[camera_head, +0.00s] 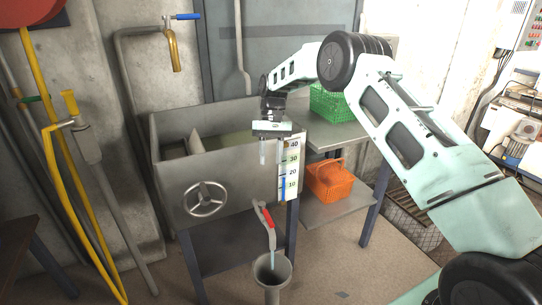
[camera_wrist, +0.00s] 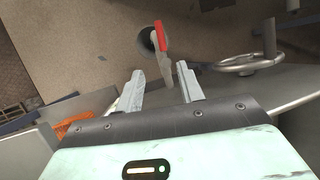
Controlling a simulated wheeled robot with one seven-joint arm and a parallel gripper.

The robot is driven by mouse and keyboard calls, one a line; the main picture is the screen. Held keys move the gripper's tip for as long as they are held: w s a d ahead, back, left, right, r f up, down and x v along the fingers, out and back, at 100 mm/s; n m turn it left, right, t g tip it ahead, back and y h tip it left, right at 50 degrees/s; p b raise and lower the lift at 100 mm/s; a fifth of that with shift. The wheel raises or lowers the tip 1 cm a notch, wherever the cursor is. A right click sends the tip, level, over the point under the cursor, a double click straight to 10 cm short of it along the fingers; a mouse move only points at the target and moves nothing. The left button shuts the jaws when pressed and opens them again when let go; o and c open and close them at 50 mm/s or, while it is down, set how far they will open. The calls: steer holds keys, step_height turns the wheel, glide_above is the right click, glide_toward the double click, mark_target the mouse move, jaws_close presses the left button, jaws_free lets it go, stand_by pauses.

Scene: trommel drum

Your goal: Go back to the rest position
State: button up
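My gripper (camera_head: 270,160) hangs fingers-down at the front right top edge of a grey metal tank (camera_head: 235,160), beside its level scale (camera_head: 290,170). Its two fingers are apart with nothing held between them. In the wrist view my gripper (camera_wrist: 161,84) is also open, and a lever with a red handle (camera_wrist: 159,36) shows beyond the fingertips. In the head view the red handle (camera_head: 267,215) sits on the outlet at the tank's lower front, well below my gripper, above a grey round pipe or bucket (camera_head: 272,268).
A handwheel (camera_head: 206,199) sits on the tank's front. At right, a table holds a green basket (camera_head: 333,103), with an orange basket (camera_head: 330,181) on its lower shelf. Yellow-handled pipes (camera_head: 85,140) stand at left. Floor at front right is partly clear.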

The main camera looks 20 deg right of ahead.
stand_by(0.3)
steer(key=s+a+r+n+t+p, duration=0.2)
steer(key=s+a+r+n+p, duration=0.3)
steer(key=s+a+r, duration=1.2)
steer(key=s+r+n+t+h+p, duration=0.1)
steer(key=s+p, duration=0.4)
steer(key=s, duration=1.9)
steer(key=shift+s+d+r+n+t+h, duration=0.2)
steer(key=shift+s+r+n+t+h, duration=0.2)
steer(key=shift+r+n+t, duration=0.45)
steer(key=shift+f, duration=0.15)
stand_by(2.6)
